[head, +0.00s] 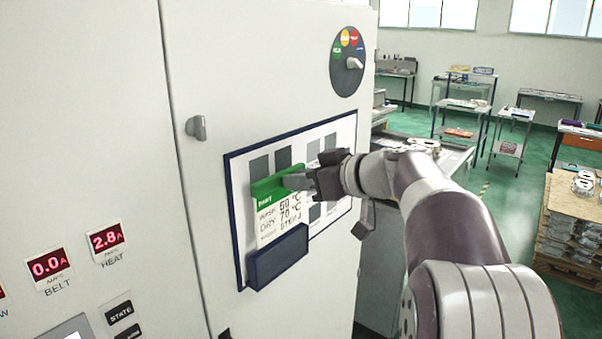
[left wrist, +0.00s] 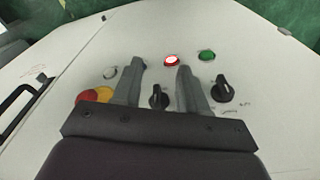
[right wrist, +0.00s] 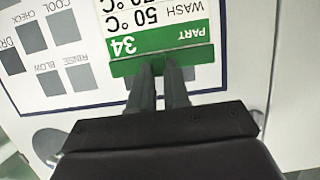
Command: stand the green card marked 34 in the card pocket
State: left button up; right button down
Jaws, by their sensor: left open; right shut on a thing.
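The green card marked 34 (head: 278,212) has a green top band and a white lower part with wash and dry lines. My right gripper (head: 290,182) is shut on its green top edge. The right wrist view shows the number 34 upside down on the card (right wrist: 170,38), with both fingertips (right wrist: 164,66) on the band. The dark blue card pocket (head: 277,258) is on the board, directly below the card. The card's lower edge meets the pocket's top; I cannot tell how deep it sits. My left gripper (left wrist: 160,72) is open and empty before a control panel, outside the head view.
The white board (head: 344,135) with grey patches and a blue border is on the machine's door.

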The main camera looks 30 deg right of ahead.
jog(key=shift+w+a+f, duration=0.2)
jog(key=shift+w+f, duration=0.05)
jog(key=shift+w, duration=0.05)
jog(key=shift+s+d, duration=0.1)
jog(key=shift+s, duration=0.1)
jog(key=shift+w+p, duration=0.15)
jog(key=shift+p, duration=0.3)
dwell(0.6)
jog(key=shift+p, duration=0.45)
